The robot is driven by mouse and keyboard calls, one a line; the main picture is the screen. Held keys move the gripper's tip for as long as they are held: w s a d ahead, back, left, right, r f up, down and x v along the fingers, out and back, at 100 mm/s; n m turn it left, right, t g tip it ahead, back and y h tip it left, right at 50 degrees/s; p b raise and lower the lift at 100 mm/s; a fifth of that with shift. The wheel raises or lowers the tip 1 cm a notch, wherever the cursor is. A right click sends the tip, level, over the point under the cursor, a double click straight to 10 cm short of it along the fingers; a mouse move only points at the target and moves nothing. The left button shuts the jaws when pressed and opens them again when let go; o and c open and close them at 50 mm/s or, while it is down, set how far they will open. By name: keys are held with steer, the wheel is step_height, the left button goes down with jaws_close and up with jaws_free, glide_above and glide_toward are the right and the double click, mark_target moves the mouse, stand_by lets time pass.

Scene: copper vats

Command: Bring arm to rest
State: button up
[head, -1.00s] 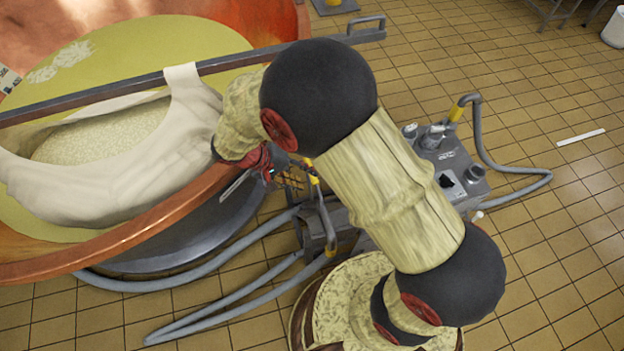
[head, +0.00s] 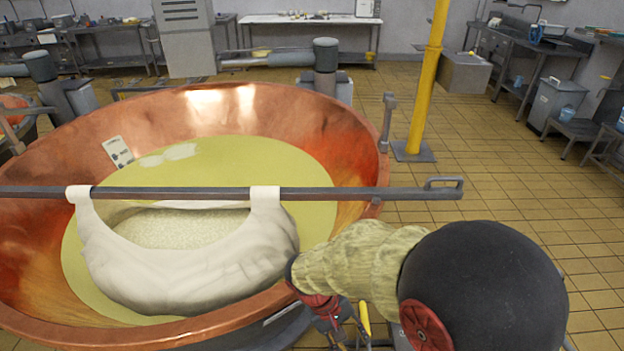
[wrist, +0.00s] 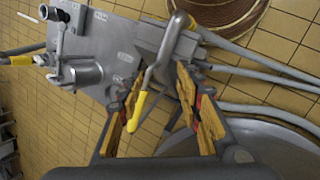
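My gripper (wrist: 157,82) is open, its two orange-padded fingers apart with nothing shut between them. In the wrist view a grey handle with a yellow grip (wrist: 141,106) appears between the fingers; I cannot tell how far beyond them it is. In the head view my gripper (head: 335,318) is low in the picture, pointing down just outside the right front rim of the copper vat (head: 352,130), and is partly cut off by the bottom edge. My arm reaches in from the lower right.
A metal bar (head: 350,194) lies across the vat, with a white cloth (head: 190,270) of curd hanging from it. A grey machine (wrist: 105,50) with knobs and hoses is below my gripper. A yellow post (head: 428,80) stands behind. Tiled floor is open at right.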

steer(key=s+d+r+m+t+y+p, duration=0.1)
steer(key=s+d+r+t, duration=0.1)
steer(key=r, duration=0.8)
steer(key=s+d+r+m+t+y+p, duration=0.1)
steer(key=s+d+r+t+y+p, duration=0.1)
steer(key=r, duration=0.8)
steer(key=s+d+r+m+t+y+p, duration=0.2)
steer(key=s+d+r+t, duration=0.1)
steer(key=r, duration=0.7)
steer(key=shift+s+d+r, duration=0.25)
steer(key=shift+s+d, duration=0.25)
steer(key=shift+d, duration=0.55)
